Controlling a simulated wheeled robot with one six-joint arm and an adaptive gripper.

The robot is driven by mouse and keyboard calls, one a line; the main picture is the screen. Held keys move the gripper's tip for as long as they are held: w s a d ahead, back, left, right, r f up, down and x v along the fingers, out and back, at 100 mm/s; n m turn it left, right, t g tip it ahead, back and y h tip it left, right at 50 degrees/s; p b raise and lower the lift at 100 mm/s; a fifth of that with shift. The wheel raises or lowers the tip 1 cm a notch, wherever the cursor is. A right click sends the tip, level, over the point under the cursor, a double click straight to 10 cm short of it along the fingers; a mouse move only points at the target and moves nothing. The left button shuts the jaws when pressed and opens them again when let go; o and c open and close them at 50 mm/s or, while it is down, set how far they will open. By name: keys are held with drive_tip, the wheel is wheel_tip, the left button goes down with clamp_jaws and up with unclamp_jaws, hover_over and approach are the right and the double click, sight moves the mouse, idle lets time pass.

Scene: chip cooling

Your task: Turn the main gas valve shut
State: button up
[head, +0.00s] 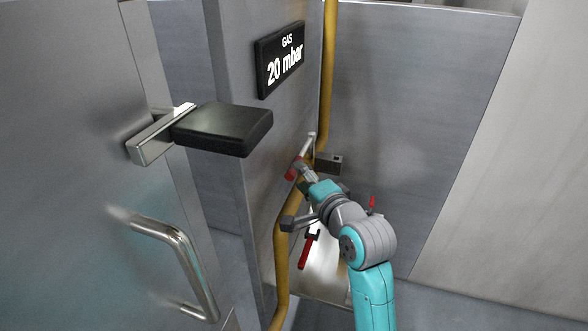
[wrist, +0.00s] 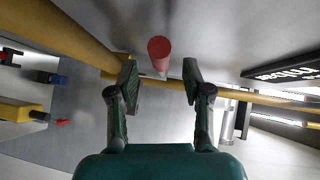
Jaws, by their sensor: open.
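The gas valve's lever has a red grip (head: 291,169) and a pale metal arm, beside the yellow gas pipe (head: 327,70) in the head view. In the wrist view the red grip (wrist: 160,48) points towards the camera, just beyond and between the fingertips. My gripper (head: 303,170) is at the lever in the head view, and its fingers partly hide behind my arm. In the wrist view my gripper (wrist: 161,72) has its two fingers apart, one on each side of the lever's line. I cannot tell whether either finger touches it.
A black "GAS 20 mbar" sign (head: 281,60) is on the panel above. A second red handle (head: 304,252) hangs lower, near the yellow pipe's lower run. A cabinet door with a metal handle (head: 178,255) and a black block (head: 224,129) stand at the left.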

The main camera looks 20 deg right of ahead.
drive_tip(key=shift+w+a+f, duration=0.1)
drive_tip(key=shift+w, duration=0.7)
drive_tip(key=shift+w+a+f, duration=0.15)
drive_tip(key=shift+w, duration=0.65)
drive_tip(key=shift+w+a+f, duration=0.1)
drive_tip(key=shift+w, duration=0.7)
clamp_jaws()
